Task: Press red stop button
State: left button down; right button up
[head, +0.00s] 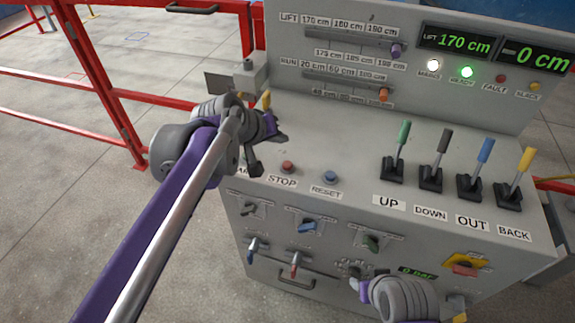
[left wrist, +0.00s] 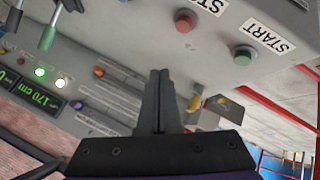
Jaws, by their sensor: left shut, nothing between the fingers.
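The red stop button (head: 288,167) sits on the panel's sloped top above a STOP label. In the left wrist view the red button (left wrist: 186,20) is just beyond the fingertips and a little to the right. My left gripper (head: 256,168) hangs over the panel's left part, just left of the stop button in the head view. Its fingers (left wrist: 161,74) are together and empty. I see a gap to the button in the wrist view, but cannot tell its height.
A blue reset button (head: 331,177) is right of stop. A green start button (left wrist: 245,54) is on the other side, hidden by my gripper in the head view. Several levers, including a green one (head: 400,144), stand further right. Red railing (head: 120,125) runs behind at left.

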pick_arm(q)
jog(key=shift+w+d+r, duration=0.25)
jog(key=shift+w+d, duration=0.15)
jog(key=shift+w, duration=0.05)
jog(key=shift+w+d+r, duration=0.2)
jog(key=shift+w+d, duration=0.15)
jog(key=shift+w, duration=0.1)
jog(key=b, duration=0.6)
send_over(286, 167)
notch_tip(286, 167, down, 8)
jog(key=shift+f, duration=0.45)
dwell(1.0)
jog(key=shift+f, duration=0.4)
